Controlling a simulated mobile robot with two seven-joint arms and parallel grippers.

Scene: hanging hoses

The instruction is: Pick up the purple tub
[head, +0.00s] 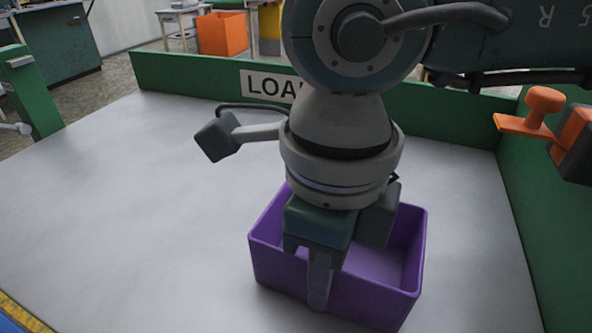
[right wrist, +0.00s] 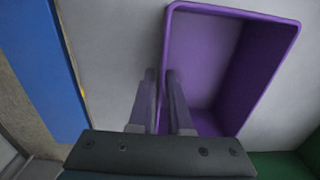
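The purple tub (head: 415,245) is an open rectangular box on the pale tabletop, upright, in the lower middle of the head view. It also shows in the right wrist view (right wrist: 215,50), where I look down into it and see no contents. My right gripper (head: 320,290) points down at the tub's near wall, with one finger outside it. In the right wrist view the two fingers (right wrist: 161,78) are close together on either side of the wall, apparently shut on it. My left gripper is not in view.
Green boards (head: 180,77) edge the table (head: 110,190) at the back and right, with a white sign (head: 262,85) on the back one. An orange fitting (head: 540,115) juts in at the right. The table's left half is clear.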

